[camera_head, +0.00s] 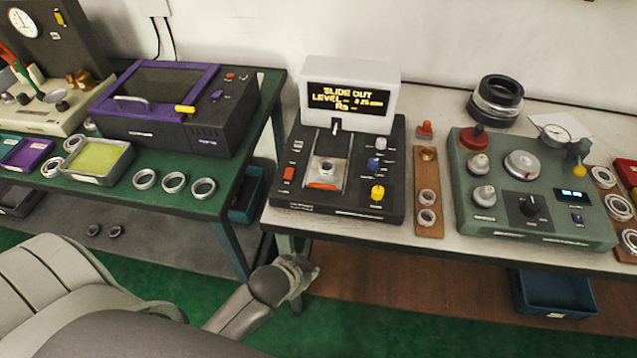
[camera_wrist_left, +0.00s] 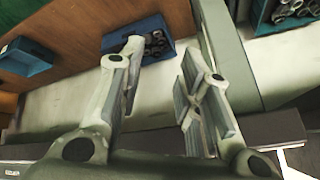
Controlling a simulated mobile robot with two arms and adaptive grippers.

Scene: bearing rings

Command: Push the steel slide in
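The steel slide (camera_head: 340,178) sits in the middle of the dark tester (camera_head: 378,207) on the white bench. A steel ring (camera_head: 326,167) rests on it and an orange strip (camera_head: 323,186) marks its front. The tester's screen (camera_head: 348,99) reads "SLIDE OUT". My left gripper (camera_head: 300,272) is below and in front of the bench edge, left of the slide in the head view, and apart from it. In the left wrist view the left gripper (camera_wrist_left: 162,92) is open, with nothing between its fingers. My right gripper is not in view.
A green gauge unit (camera_head: 540,232) stands to the right, past a wooden strip (camera_head: 428,190) with rings. A green bench (camera_head: 185,207) with loose rings and a purple-framed machine (camera_head: 160,95) is at left. Blue bins (camera_head: 553,293) sit under the bench; one with rings shows in the wrist view (camera_wrist_left: 160,48).

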